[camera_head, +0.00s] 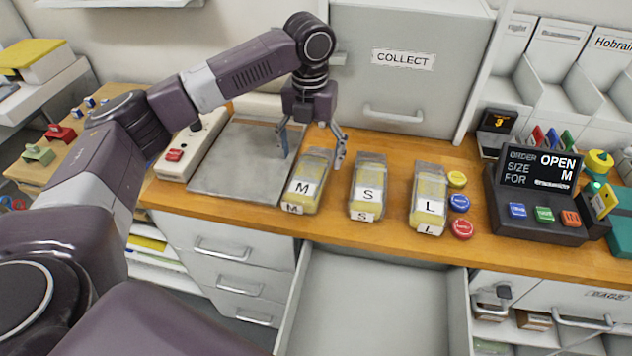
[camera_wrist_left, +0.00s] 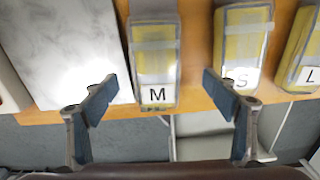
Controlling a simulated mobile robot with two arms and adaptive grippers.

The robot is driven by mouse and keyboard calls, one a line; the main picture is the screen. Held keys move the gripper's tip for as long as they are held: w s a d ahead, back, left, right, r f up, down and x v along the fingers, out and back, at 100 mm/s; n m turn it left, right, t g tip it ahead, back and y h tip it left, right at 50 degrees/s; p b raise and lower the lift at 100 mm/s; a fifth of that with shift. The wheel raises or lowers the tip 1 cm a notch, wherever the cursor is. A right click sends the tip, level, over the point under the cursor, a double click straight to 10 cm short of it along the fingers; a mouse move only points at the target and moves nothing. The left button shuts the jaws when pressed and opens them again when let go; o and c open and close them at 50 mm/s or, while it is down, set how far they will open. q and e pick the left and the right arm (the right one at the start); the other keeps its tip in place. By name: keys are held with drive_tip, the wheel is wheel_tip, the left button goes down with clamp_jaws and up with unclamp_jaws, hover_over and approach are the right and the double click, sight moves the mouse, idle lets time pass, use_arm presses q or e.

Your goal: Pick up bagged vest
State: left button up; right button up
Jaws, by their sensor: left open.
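Three clear bags with folded yellow vests lie in a row on the wooden counter: the M bag (camera_head: 309,183), the S bag (camera_head: 367,187) and the L bag (camera_head: 429,197). My left gripper (camera_head: 313,150) is open and empty, above the far end of the M bag, its fingers spread to either side. In the left wrist view the M bag (camera_wrist_left: 155,60) lies beyond and between the open fingers, and the S bag (camera_wrist_left: 241,50) is behind the right finger. The L bag (camera_wrist_left: 304,50) is at the right edge. My right gripper does not show.
A grey metal plate (camera_head: 236,160) lies left of the M bag. An order panel reads "OPEN M" (camera_head: 537,180). Yellow, blue and red round buttons (camera_head: 459,203) sit beside the L bag. A drawer (camera_head: 375,300) stands open and empty below the counter. A COLLECT cabinet (camera_head: 405,85) stands behind.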

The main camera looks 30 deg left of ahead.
sight(309, 173)
use_arm(q)
drive_tip(key=f, duration=0.2)
drive_tip(key=f+p, duration=0.1)
drive_tip(key=f, duration=0.3)
drive_tip(key=shift+s+a+f+p, duration=0.1)
drive_tip(key=shift+a+p, duration=0.25)
drive_tip(key=shift+p, duration=0.05)
drive_tip(key=shift+f, duration=0.15)
drive_tip(key=shift+c, duration=0.8)
drive_tip(key=c, duration=1.2)
drive_tip(key=shift+o, duration=0.2)
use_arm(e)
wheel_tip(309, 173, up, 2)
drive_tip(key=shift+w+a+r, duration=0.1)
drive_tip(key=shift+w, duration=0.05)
use_arm(q)
drive_tip(key=shift+r, duration=0.6)
wheel_tip(309, 173, up, 19)
drive_tip(key=b, duration=0.1)
drive_tip(key=shift+b, duration=0.3)
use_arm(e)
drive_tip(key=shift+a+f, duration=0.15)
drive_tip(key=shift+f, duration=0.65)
